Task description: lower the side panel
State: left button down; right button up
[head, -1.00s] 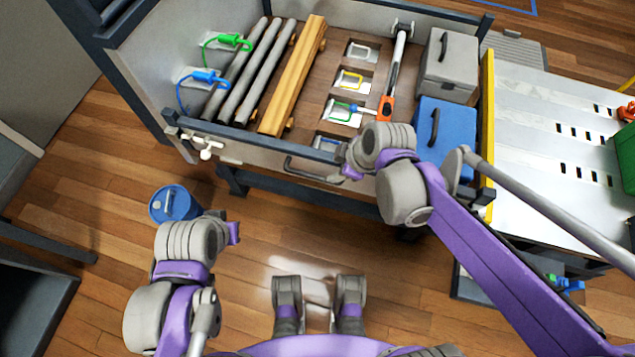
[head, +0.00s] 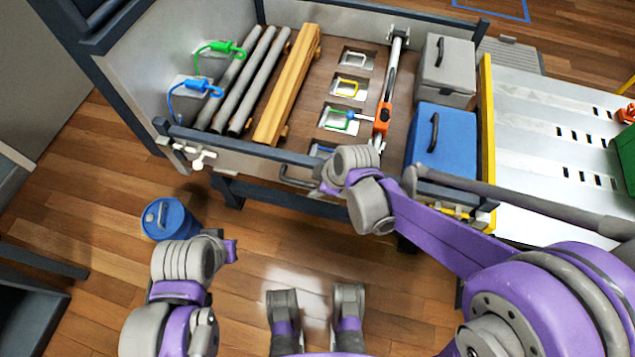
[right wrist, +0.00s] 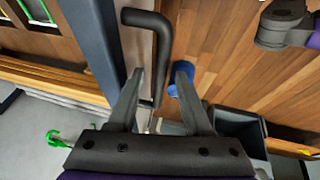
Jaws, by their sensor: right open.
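The side panel (head: 240,158) is the grey front wall of the cart bed, upright, with a dark rail along its top. A dark bar handle (head: 291,178) sits on its outer face. A white latch (head: 197,157) is at the panel's left end; the right end is partly hidden by my arm. My right gripper (head: 328,188) is at the handle. In the right wrist view its open fingers (right wrist: 160,68) straddle the handle (right wrist: 163,45) in the picture; contact is unclear. My left gripper (head: 231,250) is low at left, away from the panel, its fingers not discernible.
The bed holds grey pipes (head: 245,82), a wooden beam (head: 290,85), a blue box (head: 441,138) and a grey box (head: 446,66). A blue drum (head: 168,220) stands on the floor at left. Open floor lies below the panel.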

grip_shut()
dwell(1.4)
